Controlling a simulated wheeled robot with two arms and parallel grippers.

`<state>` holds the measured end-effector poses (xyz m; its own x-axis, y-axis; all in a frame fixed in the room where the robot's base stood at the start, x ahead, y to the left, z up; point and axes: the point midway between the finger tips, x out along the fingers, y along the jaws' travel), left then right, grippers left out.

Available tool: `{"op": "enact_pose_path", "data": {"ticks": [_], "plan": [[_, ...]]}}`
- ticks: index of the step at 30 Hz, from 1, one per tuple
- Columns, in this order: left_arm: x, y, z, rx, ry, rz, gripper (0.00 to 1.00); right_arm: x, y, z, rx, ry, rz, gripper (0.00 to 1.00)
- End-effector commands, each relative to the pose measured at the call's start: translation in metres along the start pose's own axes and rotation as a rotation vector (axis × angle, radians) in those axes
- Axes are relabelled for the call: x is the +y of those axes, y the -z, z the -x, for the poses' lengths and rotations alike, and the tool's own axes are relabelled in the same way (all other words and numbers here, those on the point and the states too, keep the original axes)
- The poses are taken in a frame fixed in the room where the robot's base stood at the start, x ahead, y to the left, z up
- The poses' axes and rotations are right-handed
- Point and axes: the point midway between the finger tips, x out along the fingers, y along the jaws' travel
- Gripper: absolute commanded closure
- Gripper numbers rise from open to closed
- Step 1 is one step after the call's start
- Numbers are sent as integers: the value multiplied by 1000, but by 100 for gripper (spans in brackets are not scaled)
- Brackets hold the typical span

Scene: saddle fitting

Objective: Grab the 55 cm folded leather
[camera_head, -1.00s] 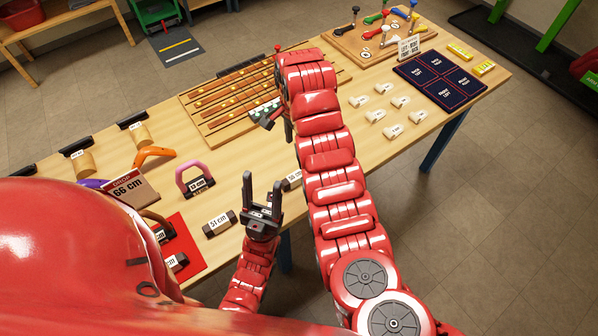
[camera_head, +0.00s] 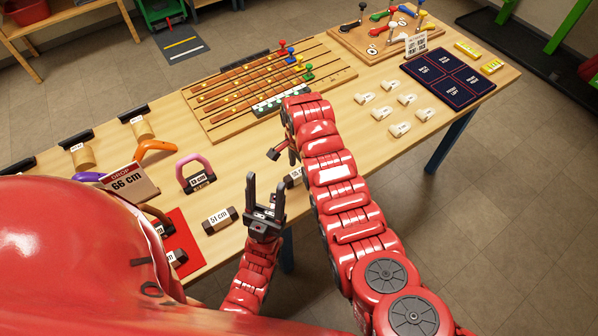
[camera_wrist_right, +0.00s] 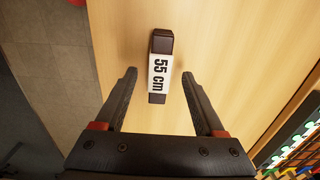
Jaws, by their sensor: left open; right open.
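The 55 cm folded leather (camera_wrist_right: 161,65) is a dark brown roll with a white "55 cm" band, lying on the table in the right wrist view. My right gripper (camera_wrist_right: 160,80) is open above it, with the near end of the roll between the fingertips; I cannot tell the height. In the head view the leather (camera_head: 294,177) is mostly hidden by my right arm and gripper (camera_head: 280,155). My left gripper (camera_head: 264,185) is open, empty, pointing up near the table's front edge, left of the leather.
A 51 cm leather (camera_head: 219,220) lies left of my left gripper. A pink curved piece (camera_head: 195,170) stands behind it. A slotted board with beads (camera_head: 215,95) lies behind my right arm. White tags (camera_head: 399,129) lie right of it. A "66 cm" order sign (camera_head: 132,181) stands left.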

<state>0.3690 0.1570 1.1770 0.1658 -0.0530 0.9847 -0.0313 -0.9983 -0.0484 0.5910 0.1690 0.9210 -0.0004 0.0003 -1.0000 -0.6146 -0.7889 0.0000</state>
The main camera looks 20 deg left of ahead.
Motion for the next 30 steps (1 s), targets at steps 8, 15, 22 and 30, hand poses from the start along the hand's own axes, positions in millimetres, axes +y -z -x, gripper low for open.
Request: {"op": "enact_pose_path", "data": {"ticks": [8, 15, 22, 30], "plan": [[0, 1, -6, 0, 0, 0, 46, 0, 0, -21, -1, -1, -1, 29], [0, 1, -6, 0, 0, 0, 46, 0, 0, -27, 0, -1, 0, 29], [0, 1, -6, 0, 0, 0, 46, 0, 0, -26, 0, 0, -1, 45], [0, 1, -6, 0, 0, 0, 46, 0, 0, -26, 0, -1, -1, 94]]}}
